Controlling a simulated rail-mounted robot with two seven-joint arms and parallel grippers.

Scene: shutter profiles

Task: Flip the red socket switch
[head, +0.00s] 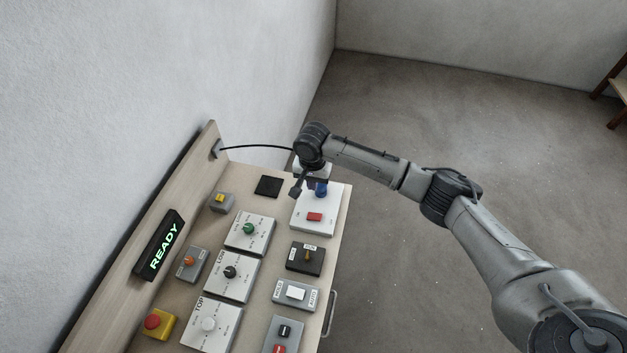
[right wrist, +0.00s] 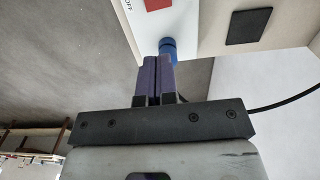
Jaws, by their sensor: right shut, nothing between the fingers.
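The red socket switch (head: 314,217) is a small red rocker on a white plate (head: 328,222) at the right edge of the panel. A blue socket (head: 321,189) stands on the same plate, just beyond the switch. My right gripper (right wrist: 158,62) is shut and empty. In the right wrist view its fingertips are at the blue socket (right wrist: 168,46), overlapping it; I cannot tell whether they touch. The switch (right wrist: 158,4) shows there at the top edge, beside an "OFF" label. My left gripper is out of view.
Several knobs, switches and buttons crowd the wooden panel, including a green knob (head: 249,229) and a brown toggle (head: 308,256). A black square (head: 268,186) lies left of the socket. A display reading READY (head: 163,246) and a wall stand at the left. Open floor lies right.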

